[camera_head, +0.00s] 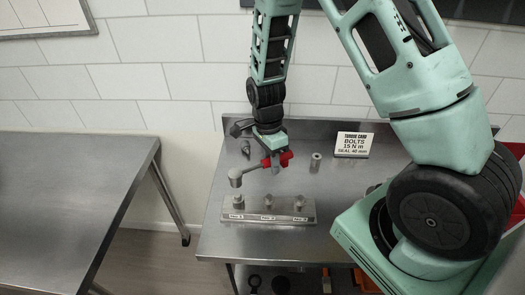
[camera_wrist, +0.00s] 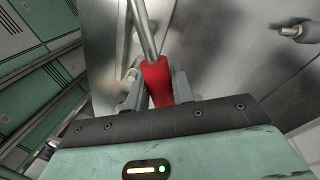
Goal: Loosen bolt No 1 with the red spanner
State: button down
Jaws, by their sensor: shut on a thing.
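My gripper (camera_head: 275,163) is shut on the red handle of the spanner (camera_head: 286,158), above the workbench. The grey shaft runs left from the handle to a round head (camera_head: 236,175). That head is over the leftmost bolt (camera_head: 238,198) on the metal block (camera_head: 268,216); I cannot tell whether it is seated on it. Two more bolts, a middle one (camera_head: 268,200) and a right one (camera_head: 299,201), stand uncovered. The labels on the block are too small to read surely. In the wrist view the red handle (camera_wrist: 157,82) lies between my fingers.
Another small metal piece (camera_head: 246,149) is at the back left. A separate metal table (camera_head: 70,185) stands left across a gap.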

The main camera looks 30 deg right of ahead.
dwell(0.4)
jog(key=shift+f+b, duration=1.15)
jog(key=shift+f, duration=1.05)
jog(key=shift+f, duration=0.2)
jog(key=shift+f+b, duration=0.75)
jog(key=shift+f, duration=0.1)
jog(key=w+n, duration=0.3)
jog(key=w+a+n+h, duration=0.1)
jog(key=w+n, duration=0.1)
jog(key=shift+r, duration=0.1)
jog(key=w+a+n, duration=0.1)
jog(key=n, duration=0.1)
jog(key=w+n, duration=0.2)
jog(key=w+a+n, duration=0.1)
jog(key=n, duration=0.1)
jog(key=shift+w+a+t+h, duration=0.15)
jog(key=shift+a+t+h, duration=0.2)
jog(key=shift+t+h, duration=0.05)
jog(key=shift+r+p, duration=0.9)
jog(key=shift+r, duration=0.35)
jog(key=shift+r, duration=0.1)
